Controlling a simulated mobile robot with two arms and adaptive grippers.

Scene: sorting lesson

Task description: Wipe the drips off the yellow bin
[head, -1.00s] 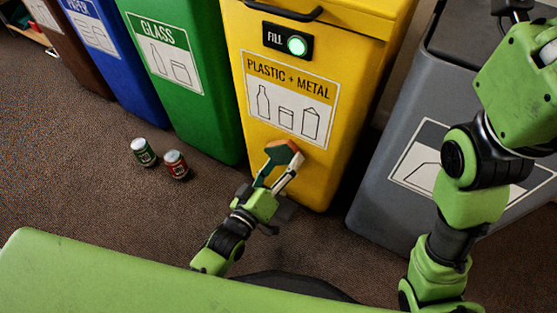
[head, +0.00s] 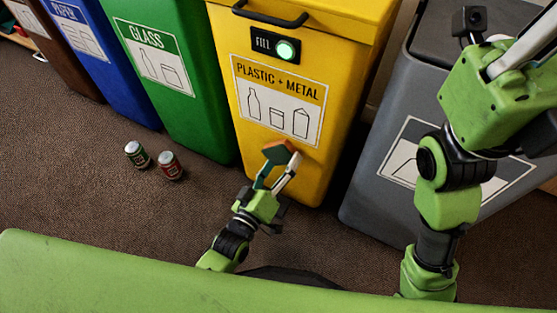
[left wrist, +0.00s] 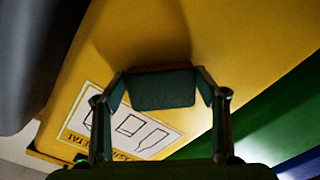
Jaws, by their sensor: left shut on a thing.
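The yellow bin (head: 240,95), labelled PLASTIC + METAL, stands upright in the middle of the head view. It fills much of the left wrist view (left wrist: 240,45). My left gripper (head: 276,168) is shut on a sponge (head: 280,153), dark green with an orange-brown side. The sponge is at the lower front of the bin, below the label, and seems to touch it. In the left wrist view the sponge (left wrist: 163,90) sits between both fingers. I cannot make out drips; the front behind the sponge is partly hidden. My right gripper (head: 525,45) is only partly in view at the top right.
A grey bin (head: 385,120) stands right of the yellow one. Green (head: 190,115), blue (head: 120,85) and brown bins stand left.

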